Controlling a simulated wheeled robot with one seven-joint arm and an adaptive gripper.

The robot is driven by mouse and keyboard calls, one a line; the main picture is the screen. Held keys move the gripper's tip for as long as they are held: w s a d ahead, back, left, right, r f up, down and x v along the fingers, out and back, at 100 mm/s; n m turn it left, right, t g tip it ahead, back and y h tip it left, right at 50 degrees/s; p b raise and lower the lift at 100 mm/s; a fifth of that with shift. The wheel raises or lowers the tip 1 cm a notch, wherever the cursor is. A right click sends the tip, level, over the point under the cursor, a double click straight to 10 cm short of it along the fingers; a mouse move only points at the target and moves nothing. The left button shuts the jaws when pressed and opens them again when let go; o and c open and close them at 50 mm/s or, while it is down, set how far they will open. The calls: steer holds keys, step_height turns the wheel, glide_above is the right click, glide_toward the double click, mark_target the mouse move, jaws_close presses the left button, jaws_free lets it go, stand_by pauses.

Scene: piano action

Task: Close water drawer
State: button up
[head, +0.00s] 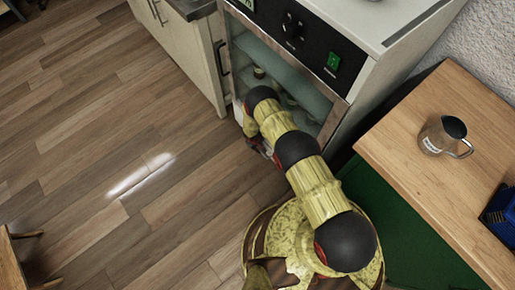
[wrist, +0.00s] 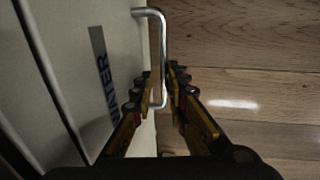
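My gripper (wrist: 160,76) has one finger on each side of the handle's lower part. The right finger is close to the bar, and a small gap shows between the bar and the left finger. In the head view my arm covers most of the gripper and the drawer, so how far the drawer stands out is hidden.
A glass-fronted oven-like unit (head: 290,40) stands before my arm, beside a pale cabinet (head: 190,50). A wooden-topped counter (head: 440,125) with a metal jug (head: 443,136) is at the right. The wooden floor (head: 110,140) at the left is mostly clear.

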steer(key=o, duration=0.3)
steer(key=shift+o, duration=0.2)
step_height(320, 180, up, 12)
steer(key=s+a, duration=0.1)
steer(key=shift+s+a+f, duration=0.15)
steer(key=shift+a, duration=0.25)
stand_by(0.3)
stand_by(0.5)
